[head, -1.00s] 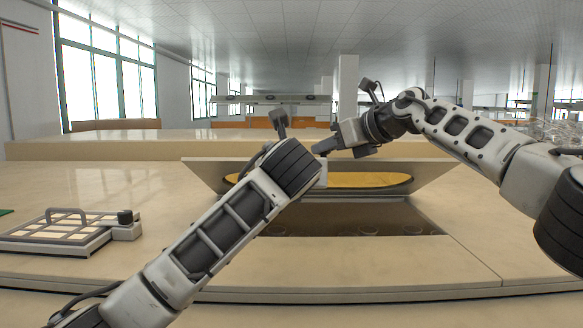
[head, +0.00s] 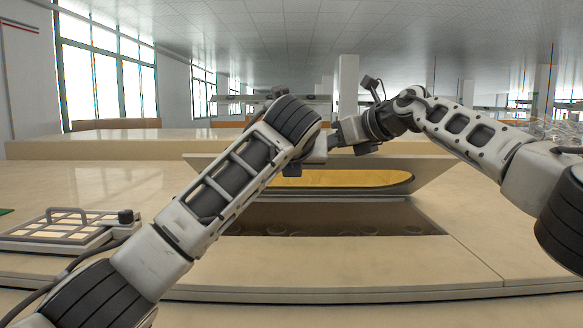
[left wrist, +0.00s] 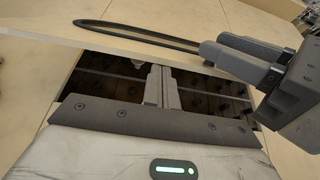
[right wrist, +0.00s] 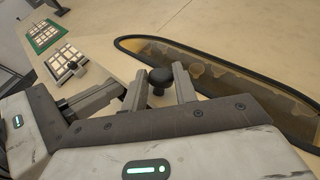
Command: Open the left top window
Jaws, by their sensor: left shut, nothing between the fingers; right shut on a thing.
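A raised, tilted panel (head: 425,170) with a yellow oval window (head: 345,179) stands over a dark opening (head: 340,218) in the bench. My right gripper (right wrist: 160,92) is shut on a black knob (right wrist: 160,76) beside the oval window, which also shows in the right wrist view (right wrist: 225,80). My left gripper (left wrist: 161,88) is shut and empty, its fingertips over the dark opening (left wrist: 110,75) near the panel's edge (left wrist: 120,50). In the head view my left arm hides part of the panel, and the left fingers cannot be made out.
A tray of pale square cells with a handle and black knob (head: 65,230) sits on the bench at left. A green-edged tray (right wrist: 45,36) shows in the right wrist view. The bench to the right of the opening (head: 500,235) is clear.

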